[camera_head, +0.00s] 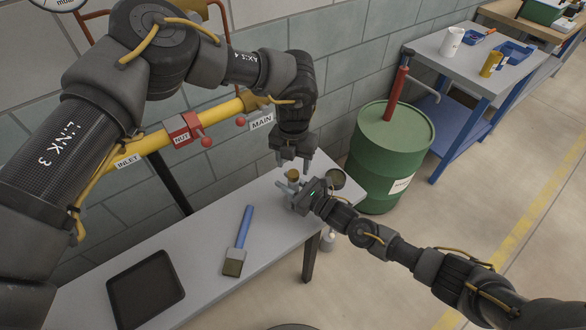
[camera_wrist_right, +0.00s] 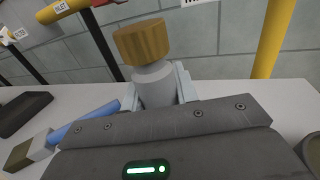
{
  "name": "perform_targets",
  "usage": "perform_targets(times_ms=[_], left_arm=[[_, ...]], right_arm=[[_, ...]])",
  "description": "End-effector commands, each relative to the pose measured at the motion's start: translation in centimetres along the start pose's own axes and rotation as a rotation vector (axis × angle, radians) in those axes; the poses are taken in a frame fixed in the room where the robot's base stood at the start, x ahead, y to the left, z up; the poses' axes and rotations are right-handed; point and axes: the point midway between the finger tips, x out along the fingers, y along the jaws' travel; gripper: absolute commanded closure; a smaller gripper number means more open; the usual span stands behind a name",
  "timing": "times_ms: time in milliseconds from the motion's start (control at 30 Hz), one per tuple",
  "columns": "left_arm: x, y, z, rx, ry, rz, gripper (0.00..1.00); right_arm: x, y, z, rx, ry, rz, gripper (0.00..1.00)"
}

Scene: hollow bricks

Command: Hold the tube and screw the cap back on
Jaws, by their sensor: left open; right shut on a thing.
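The tube (camera_wrist_right: 153,88) is grey-white and stands roughly upright between the fingers of my right gripper (camera_wrist_right: 157,90), which is shut on it over the table. The brown cap (camera_wrist_right: 141,40) sits at the tube's top; I cannot tell how tightly it is seated. In the head view, the cap (camera_head: 293,174) shows just above my right gripper (camera_head: 297,190), which hides most of the tube. My left gripper (camera_head: 293,163) points down from above, open, with its fingers above and around the cap's sides, seemingly not touching it. The left gripper does not show in the wrist view.
A blue-handled brush (camera_head: 243,240) and a dark tray (camera_head: 145,290) lie on the grey table (camera_head: 200,250). A round dark-topped thing (camera_head: 336,178) is at its right end. Yellow pipework with a red valve (camera_head: 184,132) runs behind. A green barrel (camera_head: 390,155) stands to the right.

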Motion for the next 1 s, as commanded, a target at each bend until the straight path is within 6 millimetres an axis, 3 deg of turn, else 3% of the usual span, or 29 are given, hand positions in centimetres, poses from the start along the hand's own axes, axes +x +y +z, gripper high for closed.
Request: perform_targets(times_ms=[200, 400, 867, 900, 1000], left_arm=[[-4.7, 0.1, 0.1, 0.000, -0.004, 0.001, 0.45], [-7.5, 0.1, 0.0, 0.001, -0.001, 0.002, 0.45], [-8.6, 0.1, 0.0, 0.000, 0.000, 0.001, 0.45], [-8.6, 0.1, 0.0, 0.000, 0.000, 0.001, 0.45], [-8.6, 0.1, 0.0, 0.000, 0.000, 0.001, 0.45]], right_arm=[[0.0, 0.0, 0.0, -0.001, 0.001, -0.001, 1.00], [0.0, 0.0, 0.0, -0.001, 0.001, -0.001, 1.00], [0.0, 0.0, 0.0, 0.000, 0.000, -0.001, 1.00], [0.0, 0.0, 0.0, 0.000, 0.000, -0.001, 0.65], [0.0, 0.0, 0.0, 0.000, 0.000, -0.001, 0.52]])
